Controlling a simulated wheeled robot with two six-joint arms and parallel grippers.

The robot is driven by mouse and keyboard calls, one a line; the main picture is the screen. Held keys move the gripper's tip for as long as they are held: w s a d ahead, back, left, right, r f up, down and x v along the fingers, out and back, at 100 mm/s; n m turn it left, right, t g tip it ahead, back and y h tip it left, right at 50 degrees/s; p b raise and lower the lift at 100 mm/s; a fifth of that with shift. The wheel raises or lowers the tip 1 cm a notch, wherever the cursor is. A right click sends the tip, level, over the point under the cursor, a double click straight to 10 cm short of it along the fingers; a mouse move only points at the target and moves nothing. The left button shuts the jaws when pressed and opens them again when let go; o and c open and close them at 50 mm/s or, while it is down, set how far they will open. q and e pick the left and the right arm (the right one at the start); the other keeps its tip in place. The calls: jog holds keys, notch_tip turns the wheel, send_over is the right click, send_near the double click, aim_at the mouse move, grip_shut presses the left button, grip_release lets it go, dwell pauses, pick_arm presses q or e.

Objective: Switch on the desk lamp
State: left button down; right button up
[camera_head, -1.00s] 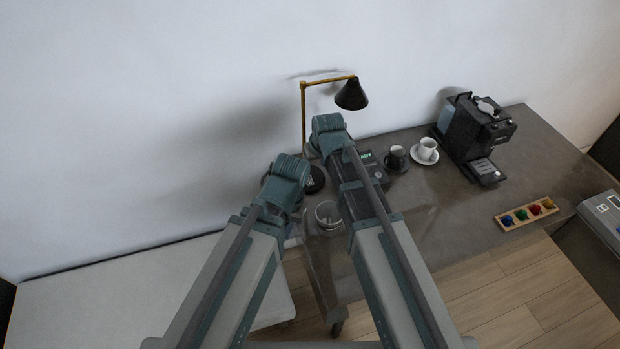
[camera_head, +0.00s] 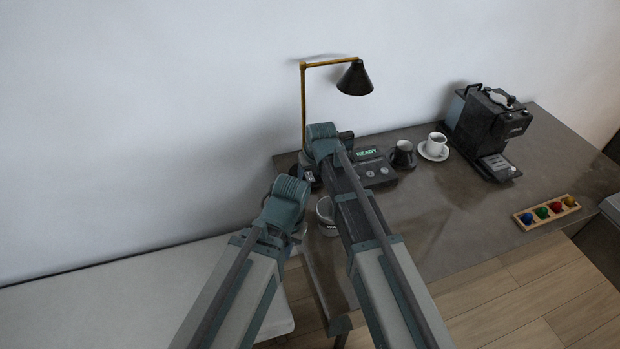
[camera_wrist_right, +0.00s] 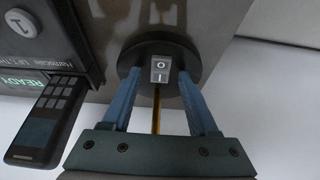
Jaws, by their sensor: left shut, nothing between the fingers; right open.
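The desk lamp has a brass stem (camera_head: 303,100) and a black cone shade (camera_head: 355,78) that shows no glow. In the right wrist view its round dark base (camera_wrist_right: 135,60) carries a rocker switch (camera_wrist_right: 160,69) marked O and I. My right gripper (camera_wrist_right: 160,88) is open, with its fingers spread on either side of the switch over the base; contact cannot be told. In the head view my right gripper (camera_head: 322,142) is in front of the lamp and hides most of its base. My left gripper (camera_head: 288,198) is lower and to the left, shut; its fingertips are hidden.
A dark device with a READY display (camera_head: 367,154) stands right of the lamp; a phone-like handset (camera_wrist_right: 48,120) shows beside it. A glass (camera_head: 326,212) is between my arms. A dark cup (camera_head: 402,154), white cup (camera_head: 436,143) and coffee machine (camera_head: 488,125) stand farther right.

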grip_shut()
jog(key=shift+w+a+r+g+p, duration=0.2)
jog(key=shift+w+g+p, duration=0.15)
jog(key=shift+p, duration=0.15)
jog(key=shift+w+g+h, duration=0.2)
jog(key=shift+g+h, duration=0.1)
jog(key=shift+g, duration=0.15)
jog(key=shift+f+g+p, duration=0.15)
jog(key=shift+g+p, duration=0.2)
jog(key=shift+g, duration=0.15)
jog(key=shift+s, duration=0.1)
